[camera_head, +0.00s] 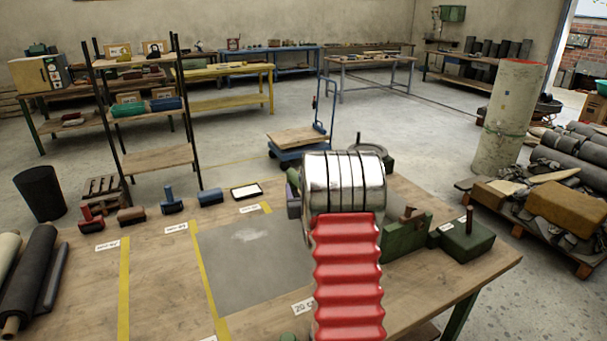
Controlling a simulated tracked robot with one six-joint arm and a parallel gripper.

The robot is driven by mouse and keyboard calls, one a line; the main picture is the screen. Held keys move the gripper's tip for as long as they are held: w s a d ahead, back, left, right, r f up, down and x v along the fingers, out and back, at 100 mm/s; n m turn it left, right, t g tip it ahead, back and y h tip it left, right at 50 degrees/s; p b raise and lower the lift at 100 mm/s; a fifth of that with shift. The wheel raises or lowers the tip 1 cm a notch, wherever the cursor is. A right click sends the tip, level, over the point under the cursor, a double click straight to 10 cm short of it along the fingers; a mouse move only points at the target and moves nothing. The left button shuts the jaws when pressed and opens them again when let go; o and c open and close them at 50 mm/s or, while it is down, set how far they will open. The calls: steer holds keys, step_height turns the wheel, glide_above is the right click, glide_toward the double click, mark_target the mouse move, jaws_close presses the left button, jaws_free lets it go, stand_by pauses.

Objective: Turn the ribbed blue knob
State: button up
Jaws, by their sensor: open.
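I cannot make out a ribbed blue knob; part of the bench is hidden behind my arm. Small blue things stand along the far edge of the wooden bench (75,262): a blue upright-handled tool (171,203) and a low blue block (210,198). A purplish piece (293,207) shows just left of my arm, partly covered; I cannot tell what it is. My arm, with red bellows and a chrome cylinder, rises over the right part of the bench. I see no fingertips of my gripper.
A grey sheet (240,262) lies on the bench between yellow strips. Dark rolls (32,270) lie at the left. A green block with a post (467,241) and a green clamp-like part (404,238) stand right of my arm. A framed pad (246,191) lies at the far edge.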

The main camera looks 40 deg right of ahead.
steer(key=d+f, duration=0.1)
steer(key=s+d, duration=0.1)
steer(key=d, duration=0.1)
steer(key=shift+s+f+t+h, duration=0.1)
steer(key=shift+f+t+h, duration=0.2)
steer(key=shift+f+h, duration=0.1)
steer(key=shift+x, duration=6.85)
steer(key=shift+a+f, duration=0.1)
steer(key=c, duration=1.1)
